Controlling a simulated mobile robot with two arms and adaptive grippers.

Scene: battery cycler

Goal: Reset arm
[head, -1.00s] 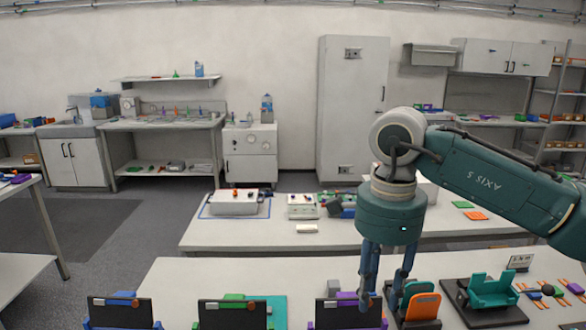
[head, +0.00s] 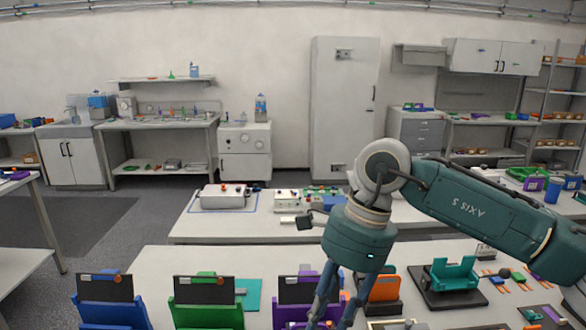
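My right arm comes in from the right, and its gripper (head: 333,312) points down over the front bench (head: 190,262). Its two blue fingers stand apart, with nothing visible between them. The fingertips are close to the bottom edge of the picture, in front of the purple holder (head: 288,312) and left of the orange holder (head: 382,290). I cannot tell whether the fingers touch the purple holder. My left gripper is not in view.
A blue holder (head: 105,312) and a green holder (head: 207,315) with black panels stand at the front left. A teal cradle (head: 452,272) sits on a black base at right. A middle bench (head: 200,228) carries boxy instruments. The front bench's left rear is clear.

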